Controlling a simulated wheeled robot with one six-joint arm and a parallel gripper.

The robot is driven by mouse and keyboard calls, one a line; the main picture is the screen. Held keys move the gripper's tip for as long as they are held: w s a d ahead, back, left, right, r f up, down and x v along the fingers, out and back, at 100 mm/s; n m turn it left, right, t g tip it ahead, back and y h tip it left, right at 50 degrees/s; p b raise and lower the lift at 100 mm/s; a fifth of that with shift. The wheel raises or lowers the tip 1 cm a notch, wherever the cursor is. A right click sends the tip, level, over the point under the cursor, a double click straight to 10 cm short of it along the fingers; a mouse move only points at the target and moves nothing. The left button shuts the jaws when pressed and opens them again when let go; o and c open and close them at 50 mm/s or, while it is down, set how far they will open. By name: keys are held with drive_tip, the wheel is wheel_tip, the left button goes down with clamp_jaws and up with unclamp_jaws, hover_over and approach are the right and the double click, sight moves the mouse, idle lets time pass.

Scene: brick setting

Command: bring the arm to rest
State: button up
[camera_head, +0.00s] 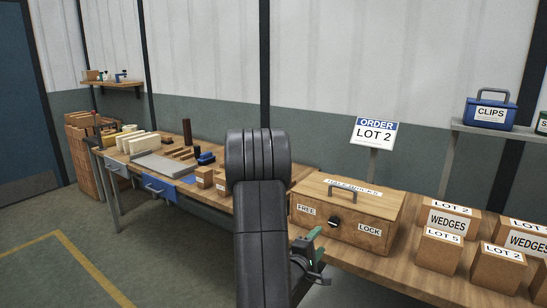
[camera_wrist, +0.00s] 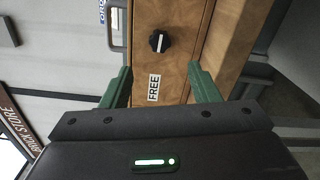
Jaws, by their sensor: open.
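My gripper (camera_head: 316,250) is in front of the wooden box on the bench, with green fingers. In the wrist view my gripper (camera_wrist: 162,82) has its two fingers wide apart with nothing held between them. The wooden box (camera_head: 375,204) is closed, with a handle on its lid and a black knob (camera_head: 334,222) between the FREE and LOCK labels. The wrist view shows the knob (camera_wrist: 159,41) beyond the fingertips, apart from them, its white mark lying along the FREE–LOCK line. The box front (camera_wrist: 180,75) fills the space between the fingers.
The wooden bench (camera_head: 345,250) runs under the box. Cartons marked WEDGES (camera_head: 448,222) and LOT 5 (camera_head: 438,250) stand to its right. An ORDER LOT 2 sign (camera_head: 374,132) stands behind. A blue CLIPS case (camera_head: 490,112) sits on a shelf. The floor at left (camera_head: 40,270) is clear.

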sight(332, 224)
drive_tip(key=p+x, duration=0.1)
drive_tip(key=x, duration=1)
drive_tip(key=shift+w+d+p, duration=0.2)
drive_tip(key=shift+p, duration=0.15)
drive_tip(key=shift+f+m+b, duration=0.15)
drive_tip(key=shift+m+b, duration=0.15)
drive_tip(key=shift+m, duration=0.3)
drive_tip(key=shift+s+a+m+b, duration=0.15)
drive_tip(key=shift+m+b, duration=0.25)
drive_tip(key=shift+m, duration=0.4)
drive_tip(key=m+b, duration=0.2)
drive_tip(key=m, duration=0.4)
drive_tip(key=shift+b, duration=0.4)
drive_tip(key=m+b, duration=0.3)
drive_tip(key=m, duration=0.3)
drive_tip(key=shift+m+b, duration=0.65)
drive_tip(key=shift+m, duration=0.65)
